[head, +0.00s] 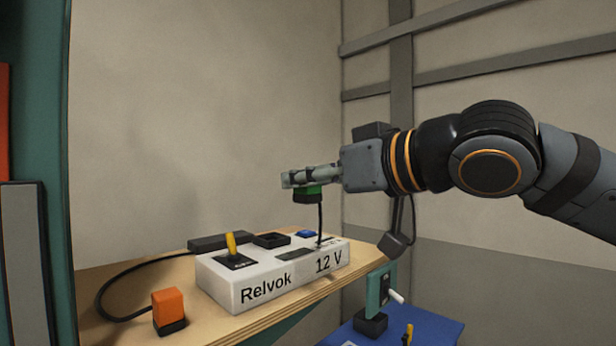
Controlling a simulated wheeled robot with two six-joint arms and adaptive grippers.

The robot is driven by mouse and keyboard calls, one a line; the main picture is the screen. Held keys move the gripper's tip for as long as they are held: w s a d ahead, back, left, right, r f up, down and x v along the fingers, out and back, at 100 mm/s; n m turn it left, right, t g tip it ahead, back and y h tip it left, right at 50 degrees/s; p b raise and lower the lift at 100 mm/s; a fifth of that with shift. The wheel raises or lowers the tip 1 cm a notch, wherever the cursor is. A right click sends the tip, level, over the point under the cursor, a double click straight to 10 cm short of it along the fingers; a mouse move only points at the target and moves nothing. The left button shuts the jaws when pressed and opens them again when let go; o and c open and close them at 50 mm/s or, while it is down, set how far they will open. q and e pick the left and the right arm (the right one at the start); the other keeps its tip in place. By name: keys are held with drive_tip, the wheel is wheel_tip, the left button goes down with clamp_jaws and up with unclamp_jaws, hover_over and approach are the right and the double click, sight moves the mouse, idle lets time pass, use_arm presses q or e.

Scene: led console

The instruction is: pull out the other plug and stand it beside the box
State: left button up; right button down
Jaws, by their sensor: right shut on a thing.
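A white box (240,291) marked "Relvok" and "12 V" stands on a wooden shelf. Its top carries a yellow lever (231,244), a black square socket (272,240) and a blue piece (305,233). My right gripper (298,181) is shut on a green plug (308,194) and holds it in the air above the box's right part. A black cable hangs from the plug towards the box top; I cannot tell where it ends. An orange plug (167,307) with a black base stands on the shelf, left of the box and apart from it. My left gripper is out of view.
A black cable (112,285) curves from the orange plug to a dark block (220,241) behind the box. Bare wooden shelf (215,329) lies in front. A teal switch unit (379,290) and a blue surface (430,327) are lower right. A teal post (45,130) stands left.

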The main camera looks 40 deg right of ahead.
wheel_tip(320, 180, down, 4)
drive_tip(key=b, duration=0.3)
drive_tip(key=shift+f, duration=0.25)
drive_tip(key=w+d, duration=0.4)
drive_tip(key=d, duration=0.7)
drive_tip(key=w+d, duration=0.5)
drive_tip(key=d, duration=0.6)
drive_tip(key=shift+w+d+b, duration=0.15)
drive_tip(key=shift+d+b, duration=0.15)
drive_tip(key=shift+d, duration=0.05)
idle(1.4)
drive_tip(key=shift+a, duration=0.1)
drive_tip(key=shift+f, duration=0.1)
idle(0.4)
